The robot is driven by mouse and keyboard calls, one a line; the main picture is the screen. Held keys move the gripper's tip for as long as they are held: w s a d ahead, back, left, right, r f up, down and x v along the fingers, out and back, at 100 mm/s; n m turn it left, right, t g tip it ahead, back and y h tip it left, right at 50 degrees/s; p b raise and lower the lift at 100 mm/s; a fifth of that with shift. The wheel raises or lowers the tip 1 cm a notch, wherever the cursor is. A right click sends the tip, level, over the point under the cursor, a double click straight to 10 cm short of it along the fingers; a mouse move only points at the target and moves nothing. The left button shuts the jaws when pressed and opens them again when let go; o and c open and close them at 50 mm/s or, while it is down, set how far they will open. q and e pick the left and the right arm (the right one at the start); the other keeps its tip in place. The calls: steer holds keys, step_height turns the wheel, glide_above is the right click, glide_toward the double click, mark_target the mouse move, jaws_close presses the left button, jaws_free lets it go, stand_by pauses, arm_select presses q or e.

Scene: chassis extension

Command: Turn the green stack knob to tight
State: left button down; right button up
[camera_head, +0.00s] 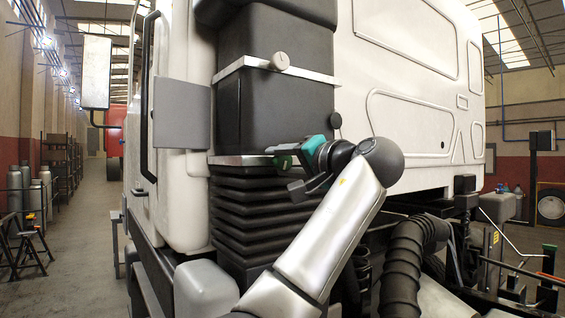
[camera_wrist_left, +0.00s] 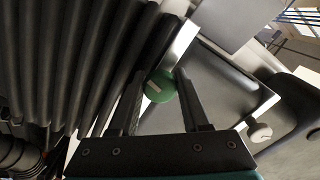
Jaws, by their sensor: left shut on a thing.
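The green stack knob (camera_wrist_left: 161,84) sits on the pale metal strip below the dark box in the left wrist view, with a pale pointer mark on its face. It also shows in the head view (camera_head: 283,161), partly covered by my gripper. My left gripper (camera_wrist_left: 159,73) is shut on the knob, one black finger on each side of it. In the head view my left gripper (camera_head: 283,167) reaches it from the right. No legible tight marking shows. My right gripper is not in view.
A pale knob (camera_head: 279,61) sits on the upper metal strip of the dark box (camera_head: 275,110). Black ribbed bellows (camera_head: 250,215) lie just below the green knob. The white truck cab wall (camera_head: 420,90) stands behind my arm. The aisle at the left has clear floor.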

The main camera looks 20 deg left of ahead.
arm_select(q)
steer(key=m, duration=0.7)
steer(key=shift+r, duration=0.15)
steer(key=m, duration=0.4)
steer(key=shift+p, duration=0.3)
steer(key=m, duration=0.3)
steer(key=shift+m, duration=0.3)
steer(key=m, duration=0.3)
steer(key=shift+m, duration=0.3)
steer(key=m, duration=0.4)
steer(key=shift+m, duration=0.3)
steer(key=m, duration=0.3)
steer(key=shift+w, duration=0.1)
steer(key=shift+d+m, duration=0.1)
steer(key=shift+m, duration=2)
